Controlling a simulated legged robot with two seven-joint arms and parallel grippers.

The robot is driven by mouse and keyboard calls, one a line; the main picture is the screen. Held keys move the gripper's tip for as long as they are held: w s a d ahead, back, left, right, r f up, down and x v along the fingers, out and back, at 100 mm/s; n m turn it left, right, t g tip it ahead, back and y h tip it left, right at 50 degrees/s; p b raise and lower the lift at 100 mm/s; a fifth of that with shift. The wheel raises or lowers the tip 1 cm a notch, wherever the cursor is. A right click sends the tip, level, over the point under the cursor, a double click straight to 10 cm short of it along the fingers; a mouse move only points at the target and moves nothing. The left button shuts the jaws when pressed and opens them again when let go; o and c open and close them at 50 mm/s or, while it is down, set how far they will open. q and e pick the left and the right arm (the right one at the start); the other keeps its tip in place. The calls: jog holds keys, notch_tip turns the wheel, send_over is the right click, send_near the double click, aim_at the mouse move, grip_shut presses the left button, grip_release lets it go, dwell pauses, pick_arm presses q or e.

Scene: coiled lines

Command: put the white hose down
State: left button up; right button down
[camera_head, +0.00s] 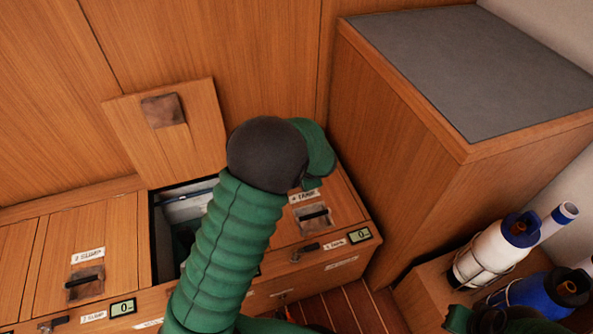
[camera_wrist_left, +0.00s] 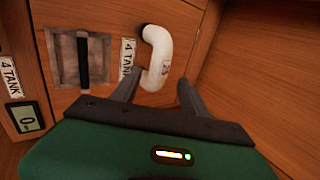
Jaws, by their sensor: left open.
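The white hose (camera_wrist_left: 157,45) shows in the left wrist view as a short curved piece over the wooden lid marked 4 TANK (camera_wrist_left: 105,20). My left gripper (camera_wrist_left: 160,76) is open, with one finger on each side of the hose's lower end. The fingers are apart, and I cannot tell whether either touches the hose. In the head view my green left arm reaches over the lockers and hides the hose and the fingertips. My right gripper is not clearly seen.
An open locker (camera_head: 172,225) has its raised lid (camera_head: 170,130) leaning back on the wall. A tall cabinet (camera_head: 440,150) with a grey top stands at right. A white bottle (camera_head: 487,256) and a blue bottle (camera_head: 535,294) sit on a low ledge at lower right.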

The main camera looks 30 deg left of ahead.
pick_arm(q)
jog(key=p+v, duration=0.2)
jog(key=v, duration=0.4)
jog(key=s+d+n+g+h, duration=0.1)
jog(key=s+d+n, duration=0.3)
jog(key=s, duration=0.5)
jog(key=s+d+r+n+h, duration=0.1)
jog(key=s+d+n+h, duration=0.3)
jog(key=s, duration=0.6)
jog(key=shift+s+d+g+b, duration=0.25)
jog(key=shift+d+g+b, duration=0.05)
jog(key=shift+g, duration=0.1)
pick_arm(e)
jog(key=shift+w+v, duration=0.25)
jog(key=shift+v, duration=0.8)
jog(key=shift+r, duration=0.15)
